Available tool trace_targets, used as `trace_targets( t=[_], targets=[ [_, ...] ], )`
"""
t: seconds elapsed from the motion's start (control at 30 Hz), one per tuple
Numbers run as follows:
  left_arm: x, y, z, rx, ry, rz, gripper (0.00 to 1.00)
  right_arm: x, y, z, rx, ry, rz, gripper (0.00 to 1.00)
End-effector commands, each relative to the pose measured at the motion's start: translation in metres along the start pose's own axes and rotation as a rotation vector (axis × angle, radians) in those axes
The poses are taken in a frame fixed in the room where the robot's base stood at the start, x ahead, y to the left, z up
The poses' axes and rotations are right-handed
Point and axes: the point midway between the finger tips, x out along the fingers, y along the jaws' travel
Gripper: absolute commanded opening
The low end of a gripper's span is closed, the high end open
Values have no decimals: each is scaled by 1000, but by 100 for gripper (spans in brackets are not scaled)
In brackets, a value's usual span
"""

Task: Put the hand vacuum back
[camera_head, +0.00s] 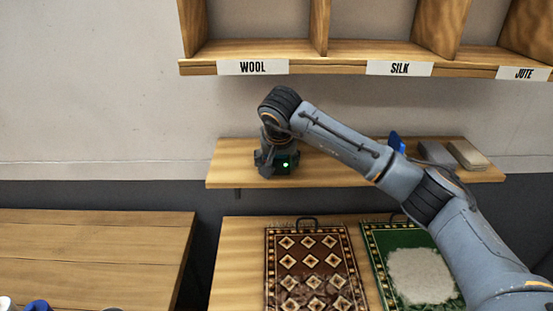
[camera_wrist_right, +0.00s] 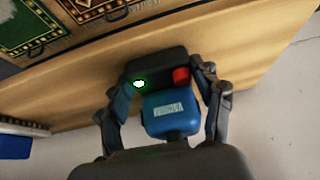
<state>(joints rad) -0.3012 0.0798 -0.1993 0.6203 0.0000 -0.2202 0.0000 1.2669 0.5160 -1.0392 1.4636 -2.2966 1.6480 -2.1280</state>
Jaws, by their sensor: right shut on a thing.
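The hand vacuum (camera_wrist_right: 170,112), a blue body marked VACUUM with a red part, is between the fingers of my right gripper (camera_wrist_right: 164,84) in the wrist view. My right gripper (camera_head: 273,158) is shut on it at the left part of the wall shelf (camera_head: 225,177). A dark block with a lit green light (camera_head: 285,165) is at the vacuum's front end; it also shows in the wrist view (camera_wrist_right: 155,62). The vacuum looks to be against or in this block; the exact contact is hidden. In the head view my gripper hides most of the vacuum. My left gripper is not in view.
A blue object (camera_head: 396,142), a grey block (camera_head: 435,153) and a tan block (camera_head: 467,154) stand on the shelf's right part. Labelled cubbies (camera_head: 340,48) hang above. Below lie a brown patterned rug (camera_head: 308,262) and a green rug with a pale patch (camera_head: 385,250).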

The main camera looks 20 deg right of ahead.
Motion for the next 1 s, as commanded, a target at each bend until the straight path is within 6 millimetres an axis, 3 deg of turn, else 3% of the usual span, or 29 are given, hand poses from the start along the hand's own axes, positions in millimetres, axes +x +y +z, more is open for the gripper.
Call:
trace_targets(
  t=[0.23, 0.27, 0.33, 0.37, 0.77, 1.0],
  targets=[
    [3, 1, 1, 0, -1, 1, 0, 1, 0, 0, 1, 5, -2, 26],
    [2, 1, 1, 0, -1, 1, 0, 2, 0, 1, 0, 0, 0, 72],
    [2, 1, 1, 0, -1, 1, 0, 1, 0, 1, 0, 0, 0, 86],
    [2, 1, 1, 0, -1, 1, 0, 1, 0, 1, 0, 0, 0, 88],
    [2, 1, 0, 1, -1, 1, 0, -2, 0, 0, 0, 2, -1, 88],
    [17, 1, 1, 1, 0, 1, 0, -41, 0, -1, 1, 7, -2, 88]
  ],
)
